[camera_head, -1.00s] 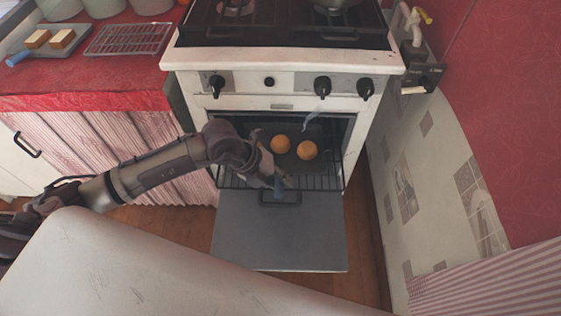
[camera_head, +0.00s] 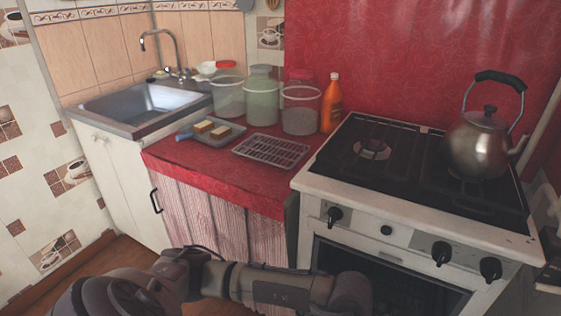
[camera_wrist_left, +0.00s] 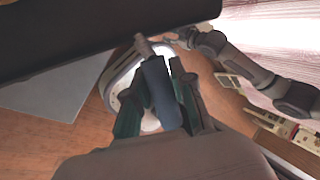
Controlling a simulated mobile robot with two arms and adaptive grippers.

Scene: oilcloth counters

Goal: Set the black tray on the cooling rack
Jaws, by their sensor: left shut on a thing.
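My left gripper (camera_wrist_left: 160,82) is shut on a blue handle (camera_wrist_left: 160,95) in the left wrist view. A wide dark slab (camera_wrist_left: 90,35) fills the upper left there, at the far end of the handle; it looks like the underside of the black tray. What lies on it is hidden. In the head view, my left arm crosses the bottom edge; its gripper and the tray are out of sight. The cooling rack (camera_head: 271,150), a wire grid, lies empty on the red counter (camera_head: 220,166), left of the stove.
A grey tray (camera_head: 228,142) with two bread-like pieces lies left of the rack. Several jars (camera_head: 300,110) and an orange bottle (camera_head: 331,103) stand behind it. The stove (camera_head: 410,205) with a kettle (camera_head: 479,143) is on the right, a sink (camera_head: 140,108) on the left.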

